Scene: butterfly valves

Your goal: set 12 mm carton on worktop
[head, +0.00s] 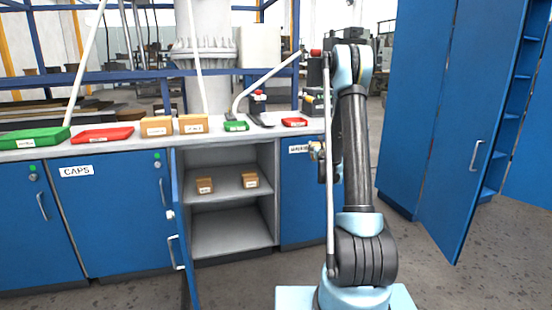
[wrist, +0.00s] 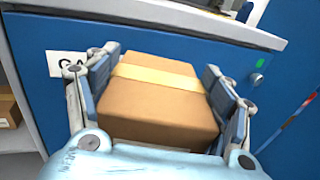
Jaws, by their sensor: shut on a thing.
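My gripper (wrist: 160,68) is shut on a brown carton (wrist: 155,105) with a pale tape band across its top. The jaw pads flank the carton's left and right sides in the wrist view. A sliver of white label shows at its lower edge, too hidden to read. The carton is in front of a blue cabinet, below the worktop edge (wrist: 195,18). In the head view my arm largely hides the gripper near the right cabinet. The worktop (head: 150,145) carries two brown cartons (head: 157,126) (head: 193,124); their sizes are not readable.
Green and red trays (head: 35,138) (head: 102,134) stand left on the worktop; smaller trays (head: 236,126) (head: 294,122) stand right. Two cartons (head: 204,186) (head: 250,181) sit on the shelf inside the open cabinet. Its blue door (head: 183,235) juts outward. Bare worktop shows along the front edge.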

